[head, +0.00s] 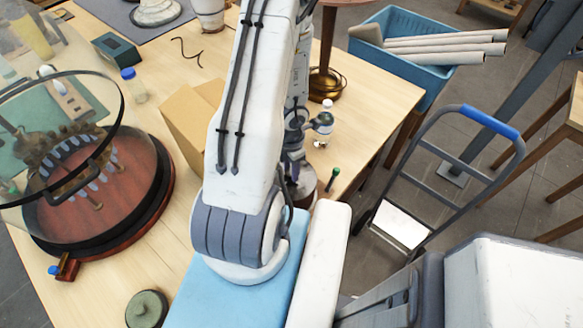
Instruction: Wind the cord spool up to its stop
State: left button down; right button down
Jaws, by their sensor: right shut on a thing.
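My right gripper (293,165) is mostly hidden behind my own white arm. It points down at the right part of the table. A brown, round thing (304,190), which looks like the cord spool, stands directly under it near the table's edge. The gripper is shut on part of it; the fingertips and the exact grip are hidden. How much cord is wound, and the stop, cannot be made out. My left gripper is not in view.
A brass lamp base (326,84), a small bottle (324,122) and a green-handled tool (333,177) are near the spool. A cardboard box (190,125) is left of my arm. A large glass-lidded round case (110,190) fills the left. A hand truck (440,180) stands off the table.

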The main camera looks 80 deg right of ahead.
dwell(0.4)
jog(key=shift+c, duration=2.3)
grip_release()
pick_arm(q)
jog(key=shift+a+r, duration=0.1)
pick_arm(e)
jog(key=shift+r, duration=0.1)
